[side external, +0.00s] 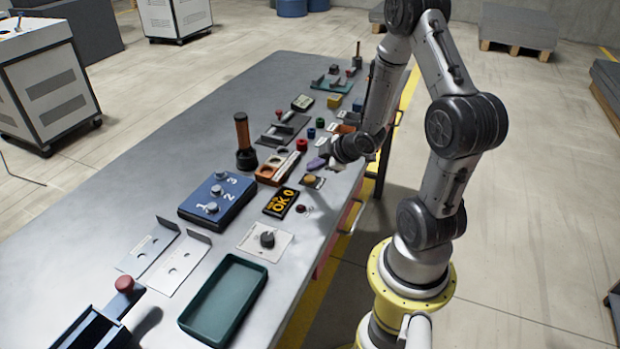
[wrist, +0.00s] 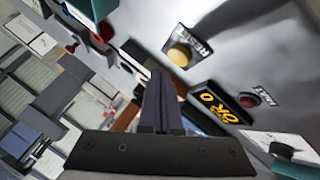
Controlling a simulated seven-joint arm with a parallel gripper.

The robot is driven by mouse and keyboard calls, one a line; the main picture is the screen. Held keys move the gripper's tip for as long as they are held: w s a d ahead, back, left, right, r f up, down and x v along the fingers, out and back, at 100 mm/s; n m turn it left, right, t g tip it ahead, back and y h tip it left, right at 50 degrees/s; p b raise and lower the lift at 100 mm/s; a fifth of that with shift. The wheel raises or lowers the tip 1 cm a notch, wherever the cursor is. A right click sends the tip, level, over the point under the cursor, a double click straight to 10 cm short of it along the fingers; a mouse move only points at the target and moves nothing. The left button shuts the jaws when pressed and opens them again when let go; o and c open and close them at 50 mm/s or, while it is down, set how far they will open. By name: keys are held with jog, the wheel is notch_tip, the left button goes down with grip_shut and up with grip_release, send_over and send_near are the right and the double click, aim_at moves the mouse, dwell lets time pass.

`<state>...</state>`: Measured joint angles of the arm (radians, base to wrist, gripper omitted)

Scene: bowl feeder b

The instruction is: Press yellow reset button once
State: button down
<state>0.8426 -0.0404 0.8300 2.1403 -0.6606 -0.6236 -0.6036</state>
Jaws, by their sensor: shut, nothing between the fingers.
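The yellow reset button (wrist: 180,55) is a round dome on a pale plate marked RESET. In the wrist view it sits above and to the right of my fingertips, uncovered. In the side view the yellow button (side external: 309,180) is near the table's right edge. My gripper (wrist: 160,76) is shut, its two dark purple fingers together with nothing between them. In the side view my gripper (side external: 317,163) is just behind the button, and no contact with it shows. The exact height of the tips above the table is hard to tell.
A display reading OK 0 (side external: 280,202) and a red button (wrist: 250,99) lie close to the yellow one. A blue numbered box (side external: 217,198), a dark upright post (side external: 243,142) and a green tray (side external: 224,300) stand on the table. Several small parts crowd the area behind my gripper.

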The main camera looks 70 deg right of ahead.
aim_at(314, 179)
jog(key=shift+r, duration=2.05)
